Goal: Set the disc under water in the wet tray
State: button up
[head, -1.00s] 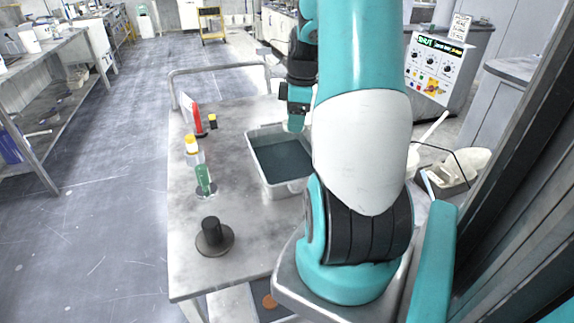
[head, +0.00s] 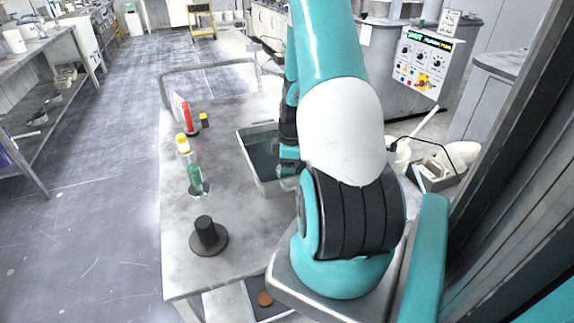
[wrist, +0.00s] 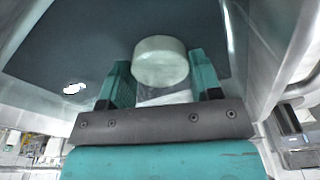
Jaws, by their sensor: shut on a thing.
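The wet tray (head: 242,152) is a grey metal basin of dark water on the cart; my arm hides its right side in the head view. In the wrist view its wall (wrist: 268,45) runs along the right and the dark water (wrist: 60,45) fills the left and middle. My gripper (wrist: 163,68) has teal fingers on both sides of a pale greenish-white round disc (wrist: 160,62) and is shut on it. The disc is inside the tray's outline, over or in the water; I cannot tell whether it is below the surface. A white glint shows on the water.
On the cart top (head: 235,230) left of the tray stand a black post on a round base (head: 206,238), a green bottle (head: 195,179), a yellow-capped bottle (head: 183,146) and a red item (head: 187,116). A rail (head: 210,64) runs along the far end.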

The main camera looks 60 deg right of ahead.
jog(key=o, duration=0.5)
jog(key=shift+f, duration=0.15)
jog(key=o, duration=0.5)
jog(key=r, duration=0.4)
jog(key=s+r, duration=0.1)
jog(key=r, duration=0.3)
jog(key=r+b, duration=0.1)
jog(key=r, duration=0.3)
jog(key=shift+s+d+r, duration=0.15)
jog(key=shift+d+r, duration=0.05)
jog(key=shift+d, duration=0.1)
